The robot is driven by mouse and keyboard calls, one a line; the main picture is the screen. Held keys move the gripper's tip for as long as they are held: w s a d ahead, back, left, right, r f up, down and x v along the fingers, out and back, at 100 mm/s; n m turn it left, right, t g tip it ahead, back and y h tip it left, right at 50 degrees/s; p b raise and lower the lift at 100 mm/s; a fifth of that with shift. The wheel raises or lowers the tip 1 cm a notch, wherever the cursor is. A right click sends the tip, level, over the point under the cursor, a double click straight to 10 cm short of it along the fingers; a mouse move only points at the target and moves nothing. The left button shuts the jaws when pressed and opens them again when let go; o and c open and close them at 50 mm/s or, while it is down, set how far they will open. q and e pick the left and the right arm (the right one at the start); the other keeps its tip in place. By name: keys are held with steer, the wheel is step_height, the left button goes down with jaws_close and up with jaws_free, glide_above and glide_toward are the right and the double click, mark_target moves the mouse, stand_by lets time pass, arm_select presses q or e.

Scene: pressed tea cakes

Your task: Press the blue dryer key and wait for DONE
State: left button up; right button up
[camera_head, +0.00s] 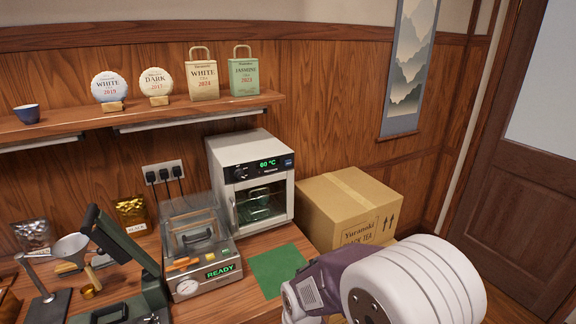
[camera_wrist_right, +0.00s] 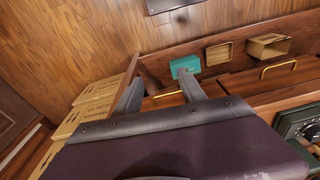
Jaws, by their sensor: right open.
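The dryer (camera_head: 222,160) is a white box with a dark glass door, standing on the counter against the wood wall. Its top panel has a knob and a green display reading 60 °C. The small blue key (camera_head: 287,162) sits at the panel's right end, with nothing touching it. DONE does not show on the display. My right gripper (camera_wrist_right: 160,92) is open and empty in the right wrist view, its two fingers apart. In the head view only my right arm shows, low at the right, clear of the dryer. My left gripper is in neither view.
A machine with a READY display (camera_head: 220,271) stands left of the dryer. A green mat (camera_head: 278,268) lies in front, and a cardboard box (camera_head: 343,203) stands at right. A shelf (camera_head: 60,126) holds tea cakes and bags. The wrist view shows drawers with brass handles (camera_wrist_right: 279,68).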

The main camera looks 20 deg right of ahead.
jaws_close()
stand_by(1.9)
